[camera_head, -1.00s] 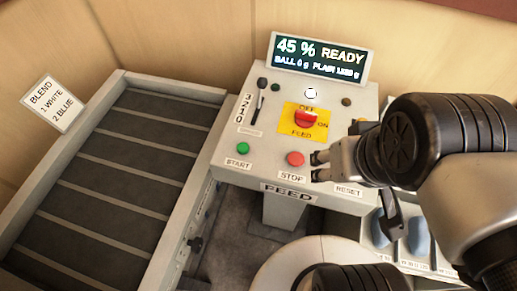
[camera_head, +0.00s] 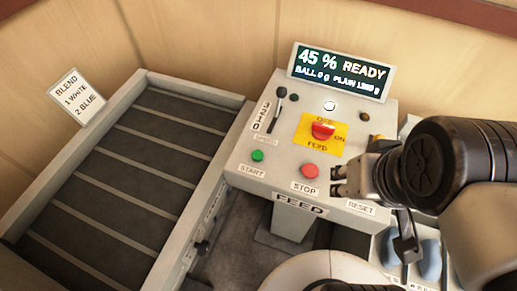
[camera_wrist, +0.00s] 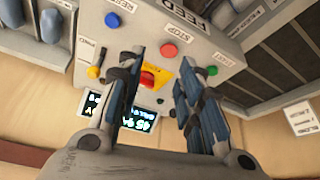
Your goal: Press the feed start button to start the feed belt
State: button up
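The green start button (camera_head: 257,156) sits at the left front of the grey control panel (camera_head: 240,170), above a START label. It also shows in the wrist view (camera_wrist: 212,70), right of my fingers. My gripper (camera_head: 338,181) hovers at the panel's right side, just right of the red stop button (camera_head: 310,171) and apart from the start button. In the wrist view my gripper (camera_wrist: 158,72) is open and empty, with the red knob (camera_wrist: 148,79) seen between its fingers. The feed belt (camera_head: 130,160) lies left of the panel, empty.
A display (camera_head: 341,72) reads 45 % READY. A speed lever (camera_head: 277,110) and a red rotary knob on a yellow plate (camera_head: 323,130) stand behind the buttons. A blend sign (camera_head: 77,97) stands at the left. A blue button (camera_wrist: 112,19) shows in the wrist view.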

grip_shut()
dwell(1.4)
